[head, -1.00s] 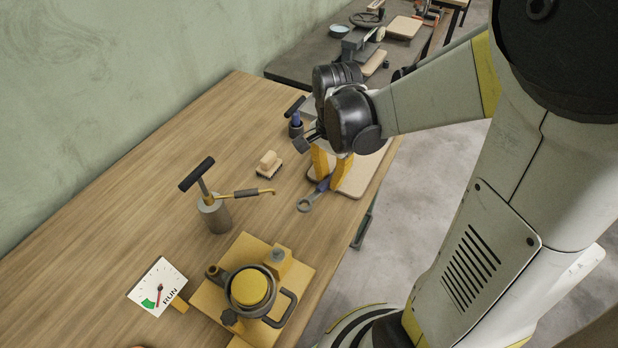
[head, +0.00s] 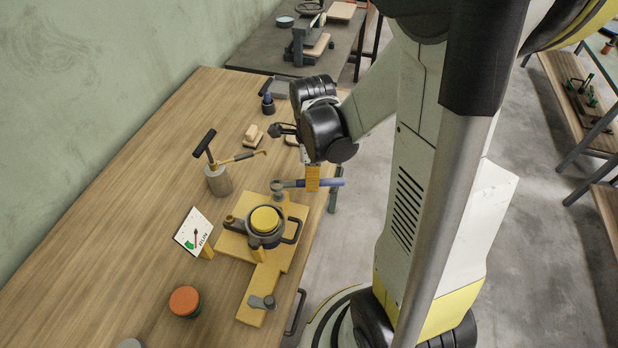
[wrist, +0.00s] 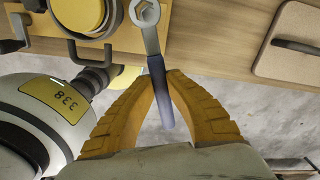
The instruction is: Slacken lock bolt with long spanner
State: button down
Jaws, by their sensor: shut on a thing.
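My gripper (head: 312,182) has yellow fingers shut on the blue handle of the long spanner (head: 290,184). In the wrist view the fingers (wrist: 158,76) pinch the spanner (wrist: 151,40), and its grey ring end points away from my gripper. The lock bolt (head: 278,196) stands at the back right corner of the yellow fixture (head: 233,246). The ring end is at or just above the bolt in the head view; I cannot tell whether it sits around it. The fixture carries a round yellow cap (head: 265,220) in a dark ring with a side handle.
A RUN dial card (head: 193,232) and an orange-topped puck (head: 184,301) stand left of the fixture. A grey can with a black T-handle (head: 219,181) and a wooden brush (head: 253,135) are behind.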

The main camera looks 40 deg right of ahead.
jog(key=shift+w+d, duration=0.1)
jog(key=shift+f+b, duration=1.2)
jog(key=shift+b, duration=0.15)
jog(key=shift+f+b, duration=1.1)
dwell(0.4)
jog(key=w+n+b, duration=0.2)
jog(key=w+n, duration=0.8)
jog(key=n, duration=0.5)
jog(key=shift+w+a+b, duration=0.2)
jog(key=shift+a+b, duration=0.1)
jog(key=shift+a, duration=0.15)
